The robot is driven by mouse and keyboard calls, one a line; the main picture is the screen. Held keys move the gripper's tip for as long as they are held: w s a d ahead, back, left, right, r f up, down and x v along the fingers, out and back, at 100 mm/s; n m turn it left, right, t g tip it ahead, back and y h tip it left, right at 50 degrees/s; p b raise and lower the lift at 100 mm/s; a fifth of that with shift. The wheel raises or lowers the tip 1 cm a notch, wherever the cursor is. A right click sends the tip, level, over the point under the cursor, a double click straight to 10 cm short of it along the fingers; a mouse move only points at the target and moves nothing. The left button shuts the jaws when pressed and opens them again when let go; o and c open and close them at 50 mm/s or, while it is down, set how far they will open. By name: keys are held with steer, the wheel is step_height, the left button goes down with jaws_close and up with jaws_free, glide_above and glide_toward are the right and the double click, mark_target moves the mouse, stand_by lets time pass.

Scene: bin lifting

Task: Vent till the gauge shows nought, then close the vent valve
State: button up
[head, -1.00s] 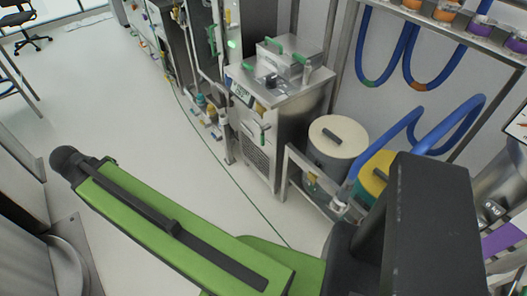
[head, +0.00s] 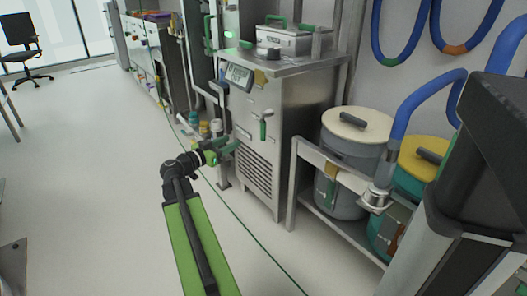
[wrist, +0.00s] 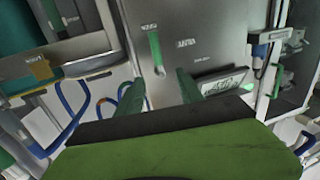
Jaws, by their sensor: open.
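A steel cabinet (head: 290,110) stands ahead of my gripper. Its front carries a small digital display (head: 238,76), which also shows in the wrist view (wrist: 222,82); its reading is too small to make out. A green lever handle (head: 264,126) sits on the same front below the display. In the wrist view the lever (wrist: 157,52) stands nearly upright beside a small label. I cannot tell for sure that it is the vent valve. My gripper (head: 226,147) is open and empty, left of the lever. Its green fingers (wrist: 160,92) point toward the panel, apart from the lever.
A steel rack right of the cabinet holds a grey drum (head: 345,165) and a yellow-lidded drum (head: 425,158). Blue hoses (head: 408,45) hang above. A metal box (head: 290,40) stands on the cabinet. Small bottles (head: 203,128) stand behind my gripper.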

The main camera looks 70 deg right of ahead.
mark_target(261, 128)
steer(key=x, duration=1.8)
steer(key=shift+s+d, duration=0.15)
steer(key=shift+s, duration=0.25)
steer(key=shift+c, duration=0.4)
jaws_close()
steer(key=shift+m, duration=0.3)
